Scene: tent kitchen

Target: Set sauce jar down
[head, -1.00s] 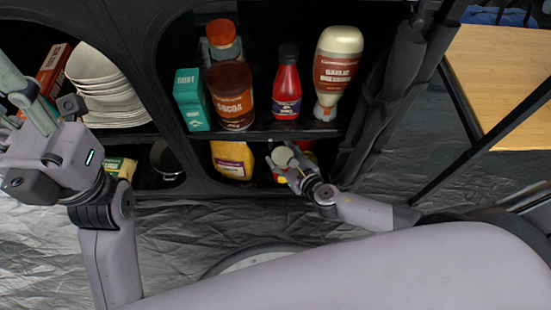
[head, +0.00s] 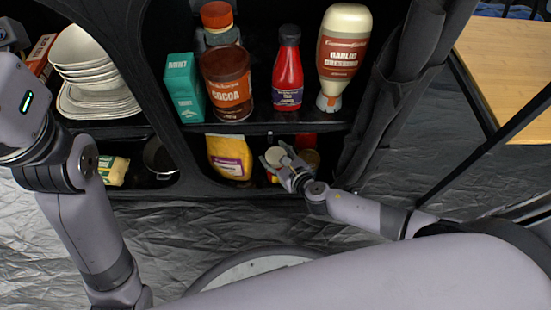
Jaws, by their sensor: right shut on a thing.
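The sauce jar (head: 273,154), seen mostly by its pale round lid, is in the lower compartment of the dark cabinet. My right gripper (head: 278,160) reaches into that compartment from the front and is shut on the jar. The jar's body is largely hidden by the gripper and the shelf above, so I cannot tell if its base touches the lower shelf (head: 210,187). My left gripper (head: 12,34) is at the upper left edge, in front of the dishes, mostly cut off; its fingers do not show clearly.
The shelf above holds a cocoa tin (head: 228,85), a red bottle (head: 288,70) and a garlic sauce bottle (head: 341,58). A pot (head: 160,158) is further left.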

